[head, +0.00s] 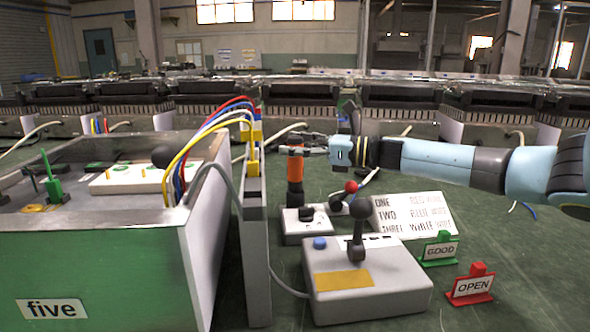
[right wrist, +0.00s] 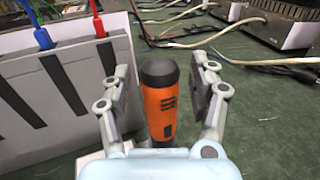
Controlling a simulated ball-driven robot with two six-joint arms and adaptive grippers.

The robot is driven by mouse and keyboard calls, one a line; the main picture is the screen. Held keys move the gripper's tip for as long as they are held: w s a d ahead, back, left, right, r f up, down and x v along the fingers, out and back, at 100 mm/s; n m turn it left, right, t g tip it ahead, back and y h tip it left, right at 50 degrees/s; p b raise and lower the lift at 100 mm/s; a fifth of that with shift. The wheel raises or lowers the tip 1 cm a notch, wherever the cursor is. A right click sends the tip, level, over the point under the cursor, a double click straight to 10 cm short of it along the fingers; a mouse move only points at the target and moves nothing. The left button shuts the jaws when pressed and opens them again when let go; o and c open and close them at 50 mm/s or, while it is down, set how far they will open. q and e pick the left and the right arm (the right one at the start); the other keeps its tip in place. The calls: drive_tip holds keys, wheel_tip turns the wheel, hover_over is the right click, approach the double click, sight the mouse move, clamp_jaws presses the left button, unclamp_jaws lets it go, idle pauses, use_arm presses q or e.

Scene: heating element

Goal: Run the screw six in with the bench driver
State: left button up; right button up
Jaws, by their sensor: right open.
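The bench driver (head: 295,168), an orange cylinder with a dark cap, stands upright on a small grey block in the head view. My right gripper (head: 302,143) reaches in from the right at the height of its upper part. In the right wrist view the driver (right wrist: 160,105) stands between the two fingers of the right gripper (right wrist: 160,78), with a gap on each side. The gripper is open and holds nothing. I cannot make out screw six in either view. My left gripper is not in view.
A green-sided case (head: 110,275) labelled five fills the left, with a grey upright panel (head: 255,255) and coloured wires beside it. A grey box with a black lever (head: 365,285) stands in front. A printed card (head: 425,212) and GOOD (head: 440,250) and OPEN (head: 471,288) signs stand right.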

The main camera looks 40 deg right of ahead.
clamp_jaws()
idle(0.4)
drive_tip(key=shift+r, duration=0.1)
